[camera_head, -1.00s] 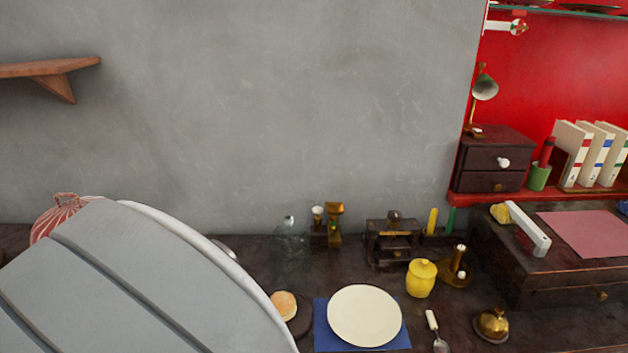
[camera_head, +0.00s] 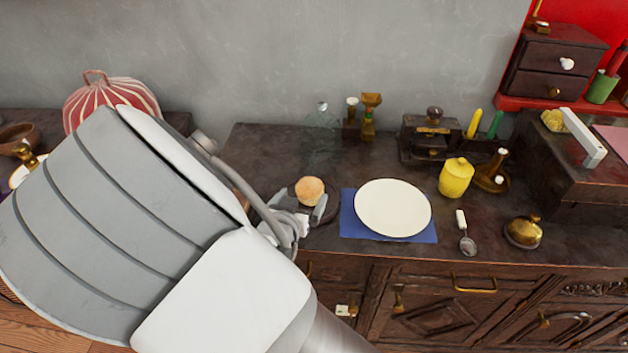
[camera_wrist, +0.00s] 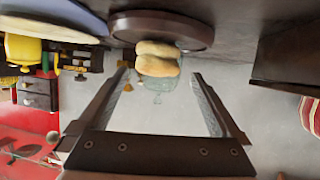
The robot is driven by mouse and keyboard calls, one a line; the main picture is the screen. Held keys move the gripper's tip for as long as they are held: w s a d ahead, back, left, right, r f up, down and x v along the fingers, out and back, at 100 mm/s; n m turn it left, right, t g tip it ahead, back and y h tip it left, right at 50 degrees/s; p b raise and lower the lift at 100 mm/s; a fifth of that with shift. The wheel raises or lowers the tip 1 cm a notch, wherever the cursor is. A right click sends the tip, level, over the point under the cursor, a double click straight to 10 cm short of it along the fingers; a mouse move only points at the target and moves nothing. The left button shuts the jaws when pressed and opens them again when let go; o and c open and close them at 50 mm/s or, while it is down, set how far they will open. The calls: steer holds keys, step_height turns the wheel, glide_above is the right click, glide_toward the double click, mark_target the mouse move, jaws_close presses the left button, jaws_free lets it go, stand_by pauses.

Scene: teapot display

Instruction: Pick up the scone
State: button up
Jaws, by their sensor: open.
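The scone (camera_head: 310,190) is a round, golden bun on a small dark round plate (camera_head: 328,212) on the dark wooden counter. In the wrist view the scone (camera_wrist: 157,58) shows near the top middle, against the dark plate (camera_wrist: 163,27), in line with the gap between my fingers. My gripper (camera_head: 298,208) is open and empty, just to the left and front of the scone in the head view. In the wrist view my gripper (camera_wrist: 160,85) shows both fingers spread, with the scone beyond or near their tips; I cannot tell the exact distance.
A cream plate (camera_head: 392,208) on a blue mat (camera_head: 350,222) lies right of the scone. A clear glass jar (camera_head: 322,122) stands behind. A yellow pot (camera_head: 455,178), a spoon (camera_head: 467,243) and a brass bell (camera_head: 523,232) are farther right.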

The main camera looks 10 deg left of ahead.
mark_target(307, 190)
steer(key=b+x, duration=0.2)
steer(key=x, duration=0.2)
steer(key=shift+w+d+f+b, duration=0.15)
steer(key=shift+w+d+b, duration=0.05)
steer(key=shift+w+b, duration=0.15)
steer(key=shift+w, duration=0.3)
steer(key=shift+c, duration=0.3)
steer(key=c, duration=1.2)
steer(key=shift+o, duration=0.2)
